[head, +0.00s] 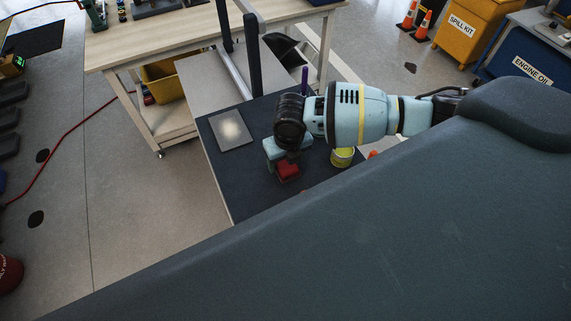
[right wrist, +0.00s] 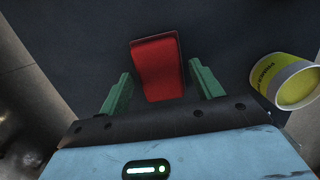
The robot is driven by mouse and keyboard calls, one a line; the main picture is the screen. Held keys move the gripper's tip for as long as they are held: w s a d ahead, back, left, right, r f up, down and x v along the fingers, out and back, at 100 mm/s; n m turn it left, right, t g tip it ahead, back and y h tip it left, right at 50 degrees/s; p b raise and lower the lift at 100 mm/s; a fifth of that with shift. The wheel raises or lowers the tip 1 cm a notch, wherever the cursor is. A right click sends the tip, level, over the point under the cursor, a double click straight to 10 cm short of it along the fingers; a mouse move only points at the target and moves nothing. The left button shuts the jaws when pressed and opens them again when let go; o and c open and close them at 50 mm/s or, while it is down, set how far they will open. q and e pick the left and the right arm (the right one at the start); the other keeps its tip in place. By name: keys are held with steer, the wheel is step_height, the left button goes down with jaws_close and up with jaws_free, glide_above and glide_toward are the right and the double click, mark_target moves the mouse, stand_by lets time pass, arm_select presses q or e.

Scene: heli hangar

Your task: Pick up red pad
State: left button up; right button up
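The red pad (head: 288,170) lies on the dark mat of a low table (head: 240,190), below my right gripper (head: 283,160) in the head view. In the right wrist view the red pad (right wrist: 158,68) is a rounded block between the two green fingers of my right gripper (right wrist: 160,88). The fingers are apart, with a gap on each side of the pad, so the gripper is open. My left gripper is not in view.
A yellow cup or tin (head: 342,157) stands right of the pad; it also shows in the right wrist view (right wrist: 290,82). A grey plate (head: 231,131) lies left on the mat. A purple upright item (head: 305,80) stands behind my arm. The mat's front left is clear.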

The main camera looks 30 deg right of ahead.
mark_target(285, 161)
steer(key=c, duration=0.8)
steer(key=shift+c, duration=0.2)
steer(key=shift+r, duration=0.1)
